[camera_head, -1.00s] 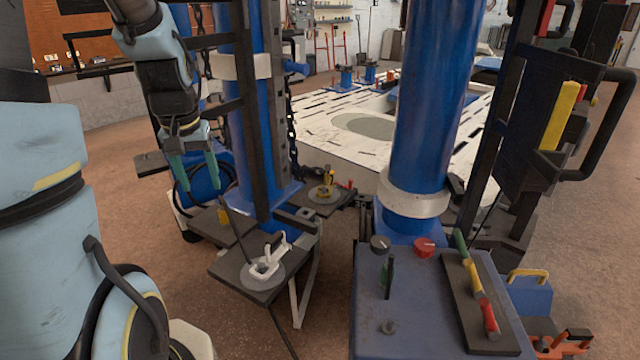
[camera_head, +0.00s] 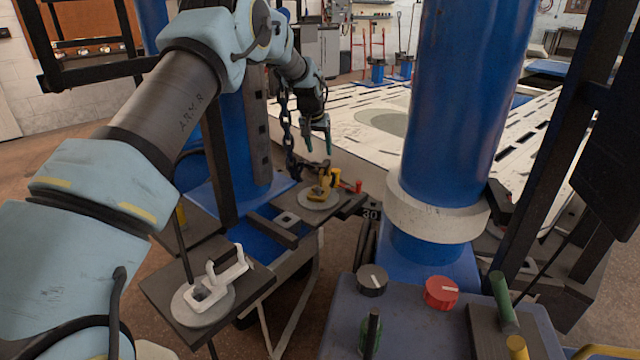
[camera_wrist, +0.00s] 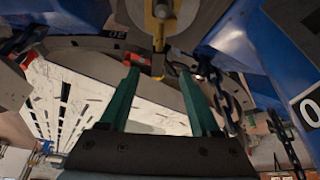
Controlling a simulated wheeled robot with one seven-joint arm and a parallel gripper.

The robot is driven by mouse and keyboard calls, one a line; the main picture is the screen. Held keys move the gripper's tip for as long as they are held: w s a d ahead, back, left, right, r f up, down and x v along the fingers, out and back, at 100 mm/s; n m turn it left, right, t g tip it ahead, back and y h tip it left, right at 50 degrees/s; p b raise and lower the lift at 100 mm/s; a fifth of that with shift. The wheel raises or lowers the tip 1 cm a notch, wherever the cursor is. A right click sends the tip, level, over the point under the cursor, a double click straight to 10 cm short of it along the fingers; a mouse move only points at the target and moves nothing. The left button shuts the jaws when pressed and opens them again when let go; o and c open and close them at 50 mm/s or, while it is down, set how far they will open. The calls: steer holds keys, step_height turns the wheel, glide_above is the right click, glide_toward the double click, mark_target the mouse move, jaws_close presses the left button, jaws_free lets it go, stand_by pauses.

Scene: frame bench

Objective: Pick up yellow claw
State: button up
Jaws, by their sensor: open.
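The yellow claw (camera_head: 322,187) sits on a round grey disc (camera_head: 313,204) on a dark plate between the blue columns in the head view. In the wrist view the yellow claw (camera_wrist: 158,25) is at the top, ahead of and between the finger lines. My gripper (camera_head: 319,140) is above and slightly behind the claw in the head view, its teal fingers pointing down. In the wrist view my gripper (camera_wrist: 157,85) has its two teal fingers spread, with nothing between them. The claw's lower part is partly cut off at the wrist view's top edge.
A white claw (camera_head: 215,280) stands on another grey disc at the near plate. A chain (camera_head: 287,130) hangs close left of my gripper. A thick blue column (camera_head: 450,120) with a white collar stands right. A blue console (camera_head: 400,310) with knobs is in front.

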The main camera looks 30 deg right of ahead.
mark_target(323, 166)
steer(key=x, duration=0.9)
steer(key=shift+s+d+f+p, duration=0.1)
steer(key=shift+s+f+p, duration=0.1)
steer(key=shift+p, duration=0.15)
jaws_close()
steer(key=shift+w+r, duration=0.1)
stand_by(1.0)
